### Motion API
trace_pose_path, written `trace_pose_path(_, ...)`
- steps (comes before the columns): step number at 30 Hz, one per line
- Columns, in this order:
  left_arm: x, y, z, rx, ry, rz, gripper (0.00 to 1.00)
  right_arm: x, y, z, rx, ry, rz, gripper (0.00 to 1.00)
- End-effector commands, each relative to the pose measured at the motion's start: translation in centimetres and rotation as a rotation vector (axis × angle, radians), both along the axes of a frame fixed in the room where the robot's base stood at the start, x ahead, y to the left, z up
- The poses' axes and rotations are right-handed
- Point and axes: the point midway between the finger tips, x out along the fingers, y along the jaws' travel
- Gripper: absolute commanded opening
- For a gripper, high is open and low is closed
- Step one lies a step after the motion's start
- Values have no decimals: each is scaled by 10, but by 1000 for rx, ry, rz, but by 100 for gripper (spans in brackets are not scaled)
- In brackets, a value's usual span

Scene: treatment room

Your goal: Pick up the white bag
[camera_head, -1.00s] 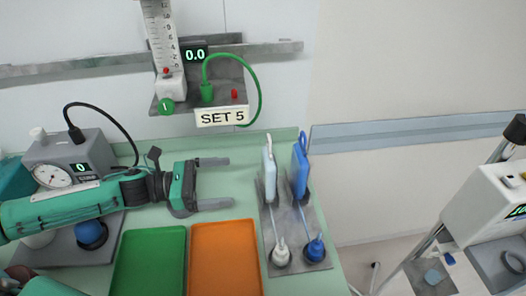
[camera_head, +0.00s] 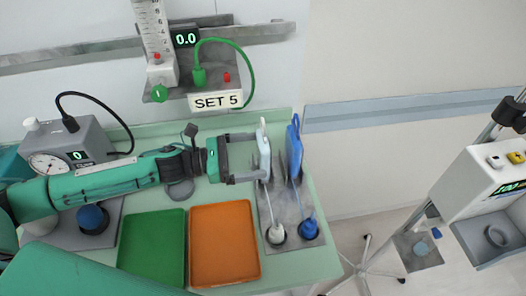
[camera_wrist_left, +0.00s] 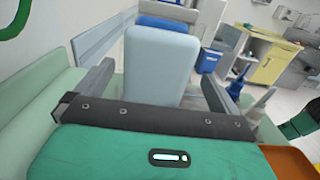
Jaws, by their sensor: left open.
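In the left wrist view, the pale bag (camera_wrist_left: 160,65) stands between the spread fingers. A blue bag (camera_head: 294,148) stands just behind it to the right, and shows behind it in the wrist view (camera_wrist_left: 165,24).
A green tray (camera_head: 152,250) and an orange tray (camera_head: 224,245) lie on the table in front of my left arm. A gauge box (camera_head: 68,152) stands at the left. A "SET 5" panel (camera_head: 216,101) hangs on the wall above. A white device stand (camera_head: 490,200) is at the right.

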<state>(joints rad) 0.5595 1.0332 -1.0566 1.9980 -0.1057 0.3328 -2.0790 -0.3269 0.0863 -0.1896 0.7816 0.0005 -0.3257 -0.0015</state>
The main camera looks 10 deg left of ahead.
Motion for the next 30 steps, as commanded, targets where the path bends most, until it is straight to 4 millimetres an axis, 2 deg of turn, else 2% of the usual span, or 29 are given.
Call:
trace_pose_path(3, 6, -11, 3, -2, -1, -1, 100, -3, 0, 8, 0, -2, 0, 36)
trace_pose_path(6, 13, -24, 1, -1, -2, -1, 100, -16, -1, 7, 0, 11, 3, 36)
trace_pose_path(10, 19, -38, -1, -2, -1, -1, 100, -23, -2, 8, -1, 16, 4, 36)
trace_pose_path(20, 22, -45, -4, 1, 0, 0, 100, -28, -3, 8, -1, 19, 4, 36)
trace_pose_path(21, 22, -45, -4, 1, 0, 0, 98, -28, -3, 8, -1, 19, 4, 36)
trace_pose_path(27, 22, -45, -4, 0, 0, 0, 59, -28, -3, 8, -2, 20, 4, 36)
trace_pose_path(30, 22, -45, -2, -1, -2, -1, 44, -28, -3, 8, -2, 20, 4, 36)
